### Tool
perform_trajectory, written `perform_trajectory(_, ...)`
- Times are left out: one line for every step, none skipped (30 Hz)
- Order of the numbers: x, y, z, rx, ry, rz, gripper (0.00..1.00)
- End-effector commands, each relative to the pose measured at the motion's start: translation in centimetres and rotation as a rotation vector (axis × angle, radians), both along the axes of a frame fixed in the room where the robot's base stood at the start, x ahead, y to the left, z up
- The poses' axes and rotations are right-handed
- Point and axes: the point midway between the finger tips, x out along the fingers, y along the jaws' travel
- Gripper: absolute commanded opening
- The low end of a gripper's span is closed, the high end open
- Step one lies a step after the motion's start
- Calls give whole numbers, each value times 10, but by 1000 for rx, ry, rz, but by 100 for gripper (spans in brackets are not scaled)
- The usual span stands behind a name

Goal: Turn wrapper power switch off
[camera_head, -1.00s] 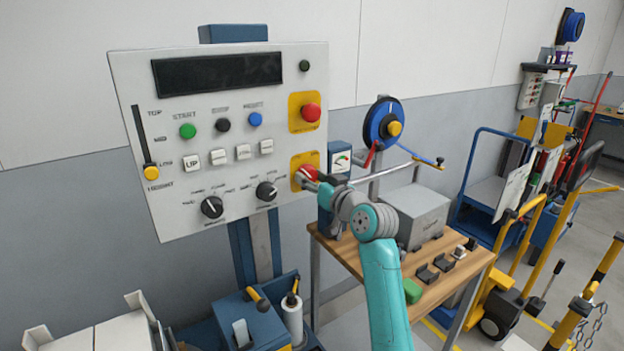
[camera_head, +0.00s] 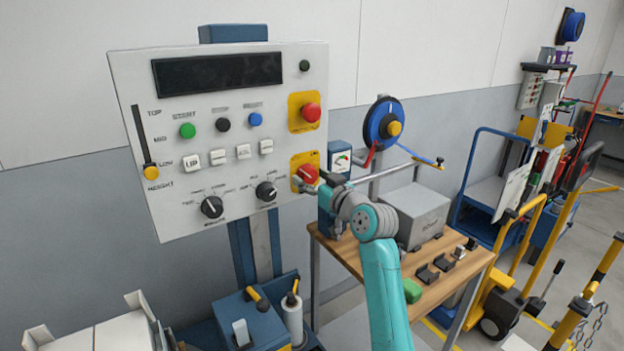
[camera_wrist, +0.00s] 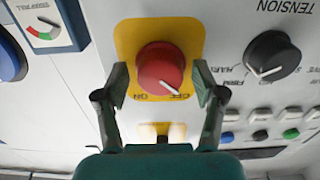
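The wrapper power switch is a red rotary knob (camera_head: 307,173) on a yellow plate, low on the right side of the panel. In the wrist view the red knob (camera_wrist: 160,67) fills the middle, and its white pointer line slants to the lower right. Small OFF and ON labels stand beside it, upside down. My gripper (camera_wrist: 161,80) is open, with one finger on each side of the knob and a visible gap to each. In the head view my gripper (camera_head: 314,184) is right at the switch, partly covering its plate.
The control panel (camera_head: 215,95) also carries a red button (camera_head: 311,112) on a yellow plate above the switch. The black tension knob (camera_wrist: 272,56) is close by. A wooden table (camera_head: 445,285) with a grey box (camera_head: 418,212) stands to the right, beneath my arm.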

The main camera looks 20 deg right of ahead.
Motion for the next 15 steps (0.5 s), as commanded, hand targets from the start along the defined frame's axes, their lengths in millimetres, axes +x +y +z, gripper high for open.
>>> perform_trajectory(0, 0, 0, 0, 0, 0, 74)
perform_trajectory(0, 0, 0, 0, 0, 0, 74)
perform_trajectory(0, 0, 0, 1, 0, 0, 74)
perform_trajectory(0, 0, 0, 1, -1, 0, 74)
perform_trajectory(0, 0, 0, 1, -1, 0, 74)
perform_trajectory(0, 0, 0, 1, -1, 0, 74)
perform_trajectory(0, 0, 0, 1, -1, 0, 74)
perform_trajectory(0, 0, 0, 1, -1, 0, 74)
perform_trajectory(-1, 0, 0, 1, -1, 0, 74)
perform_trajectory(-2, -1, 0, 1, -1, 0, 74)
perform_trajectory(-4, -2, 0, 1, -1, 0, 74)
perform_trajectory(-7, -3, 0, 1, -1, 0, 74)
perform_trajectory(-10, -4, 0, 1, -1, -1, 74)
perform_trajectory(-14, -5, 0, 2, -2, -1, 74)
perform_trajectory(-20, -7, 0, 2, -2, -2, 74)
